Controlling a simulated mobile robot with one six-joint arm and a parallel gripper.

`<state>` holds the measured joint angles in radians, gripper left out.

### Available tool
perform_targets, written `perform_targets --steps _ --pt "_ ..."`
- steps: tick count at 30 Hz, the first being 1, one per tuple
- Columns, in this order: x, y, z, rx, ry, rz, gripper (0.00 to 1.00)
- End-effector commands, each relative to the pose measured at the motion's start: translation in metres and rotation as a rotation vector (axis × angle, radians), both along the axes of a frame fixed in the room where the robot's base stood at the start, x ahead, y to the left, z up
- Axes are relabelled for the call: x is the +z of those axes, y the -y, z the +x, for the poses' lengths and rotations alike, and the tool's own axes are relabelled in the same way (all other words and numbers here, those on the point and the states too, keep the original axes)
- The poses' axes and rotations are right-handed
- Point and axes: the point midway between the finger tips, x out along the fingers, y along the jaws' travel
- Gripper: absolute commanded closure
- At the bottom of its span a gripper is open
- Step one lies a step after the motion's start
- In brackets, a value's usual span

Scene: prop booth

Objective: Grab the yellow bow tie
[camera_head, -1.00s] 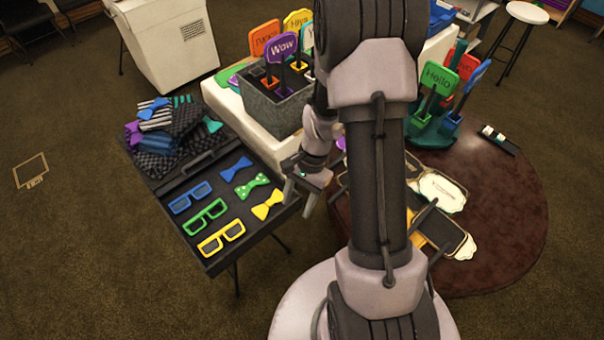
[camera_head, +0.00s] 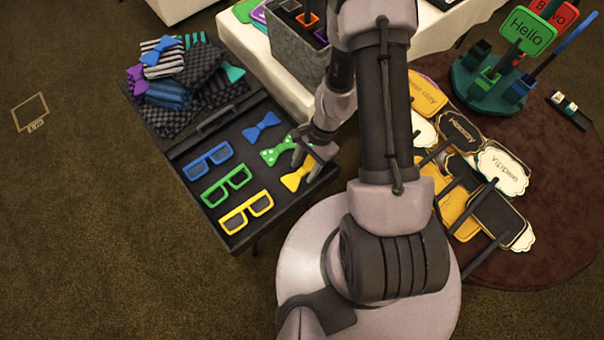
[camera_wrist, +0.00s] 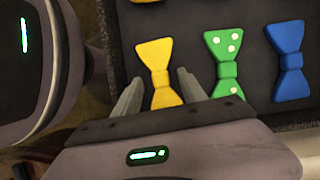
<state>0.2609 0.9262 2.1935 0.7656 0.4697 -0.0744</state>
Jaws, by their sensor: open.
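The yellow bow tie (camera_head: 297,176) lies on the dark tray (camera_head: 203,167) at its right side, the lowest of three bow ties in the head view. It also shows in the wrist view (camera_wrist: 158,73), with its lower end between the fingers. My gripper (camera_head: 306,160) is open over it, with one finger on each side of the tie in the wrist view (camera_wrist: 160,90). The right finger is close to the green dotted bow tie (camera_wrist: 226,64). I cannot tell the height of the fingertips above the tray.
A blue bow tie (camera_head: 262,126) lies past the green one. Blue (camera_head: 207,160), green (camera_head: 226,186) and yellow glasses (camera_head: 246,213) lie left of the ties. A grey box (camera_head: 300,55) stands behind my arm.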

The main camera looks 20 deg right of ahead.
Motion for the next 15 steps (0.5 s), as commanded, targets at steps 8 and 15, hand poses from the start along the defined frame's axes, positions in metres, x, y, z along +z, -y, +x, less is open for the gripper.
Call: perform_targets --steps 8,15 --pt "0.0018 0.0001 0.0001 0.0 0.0 0.0 0.72" --pt "0.0017 0.0 0.0001 0.0 0.0 0.0 1.0"
